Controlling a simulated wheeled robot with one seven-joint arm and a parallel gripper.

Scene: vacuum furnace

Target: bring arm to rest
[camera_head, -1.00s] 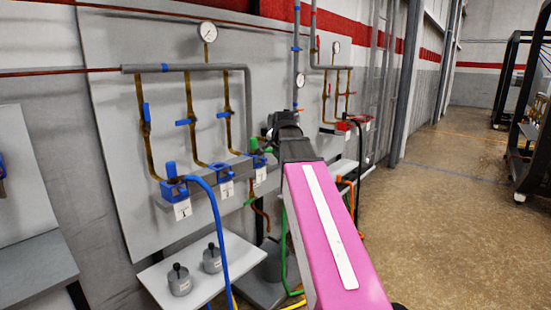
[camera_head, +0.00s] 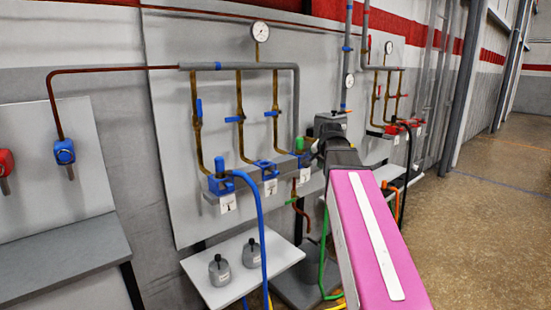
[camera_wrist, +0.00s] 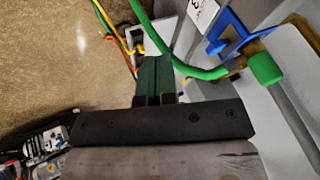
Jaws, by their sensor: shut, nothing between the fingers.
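My arm shows in the head view as a pink link with a white stripe, reaching toward the grey pipe panel (camera_head: 170,140); its dark far end hides the fingers there. In the wrist view my gripper (camera_wrist: 155,72) is shut, its two dark fingers together with nothing between them. A green hose with a green end cap (camera_wrist: 265,68) runs just beyond and to the right of the fingers. I cannot tell whether the fingers touch it.
Blue valve blocks on a grey ledge carry number labels (camera_head: 228,203). A blue hose (camera_head: 262,235) hangs from the left block. A low white shelf (camera_head: 205,285) holds two grey weight-like pieces (camera_head: 219,270). Open floor (camera_head: 490,220) lies to the right.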

